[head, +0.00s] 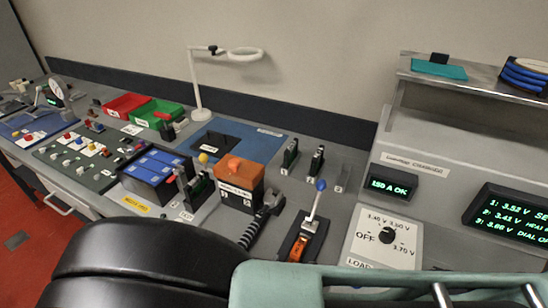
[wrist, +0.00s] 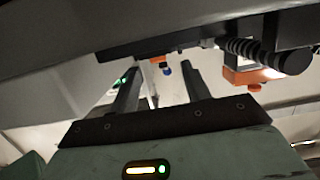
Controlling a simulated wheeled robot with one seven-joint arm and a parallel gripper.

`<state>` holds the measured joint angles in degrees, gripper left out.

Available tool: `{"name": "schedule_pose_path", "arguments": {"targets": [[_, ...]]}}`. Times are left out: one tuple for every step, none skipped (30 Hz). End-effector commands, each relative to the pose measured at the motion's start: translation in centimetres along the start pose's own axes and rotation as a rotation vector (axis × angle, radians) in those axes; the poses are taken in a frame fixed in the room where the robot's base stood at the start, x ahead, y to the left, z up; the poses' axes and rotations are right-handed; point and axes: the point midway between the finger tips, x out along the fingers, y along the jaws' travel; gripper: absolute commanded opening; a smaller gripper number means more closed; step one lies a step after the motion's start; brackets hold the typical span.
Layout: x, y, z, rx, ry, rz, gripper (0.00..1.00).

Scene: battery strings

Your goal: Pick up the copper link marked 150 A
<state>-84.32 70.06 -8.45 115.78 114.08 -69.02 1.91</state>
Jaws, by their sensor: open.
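I cannot make out a copper link marked 150 A in either view; no such marking is readable on any part. An orange piece (head: 298,247) lies in the dark base of a lever device with a blue knob (head: 320,185), but I cannot tell whether it is the link. In the wrist view, my gripper (wrist: 160,80) is open, its two dark fingers apart with nothing held between them. A small blue knob (wrist: 167,71) shows beyond the fingers. The fingers do not show in the head view, where my arm covers the front of the bench.
An orange-topped block (head: 238,172) and a black coiled cable (head: 262,220) stand left of the lever. A blue-topped battery box (head: 155,170), red bin (head: 126,104), green bin (head: 157,112) and lamp (head: 200,85) are farther left. A dial panel (head: 384,238) and raised console stand right.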

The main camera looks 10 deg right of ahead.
Motion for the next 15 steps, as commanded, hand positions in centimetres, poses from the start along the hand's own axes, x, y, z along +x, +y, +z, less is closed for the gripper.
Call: {"name": "schedule_pose_path", "arguments": {"targets": [[0.2,0.0,-0.1,-0.001,0.001,0.000,0.47],[0.4,0.0,-0.1,-0.001,0.001,0.000,0.47],[0.6,0.0,-0.1,-0.001,0.001,-0.001,0.47],[0.9,0.1,-0.2,-0.001,0.000,-0.001,0.47],[1.3,0.1,-0.3,-0.002,0.002,-0.001,0.47],[1.8,0.2,-0.4,-0.003,0.003,0.000,0.47],[2.3,0.2,-0.5,-0.004,0.003,0.000,0.47],[2.7,0.2,-0.5,-0.004,0.004,0.000,0.47],[3.2,0.3,-0.5,-0.003,0.003,0.000,0.47],[3.7,0.3,-0.4,-0.003,0.003,0.000,0.47],[4.1,0.3,-0.3,-0.002,0.002,0.000,0.47],[4.6,0.2,-0.3,-0.001,0.002,-0.001,0.47],[4.9,0.2,-0.2,-0.002,0.001,-0.001,0.47],[5.1,0.2,-0.2,-0.001,0.001,-0.001,0.47],[5.3,0.2,-0.1,-0.001,0.000,-0.002,0.47]]}}
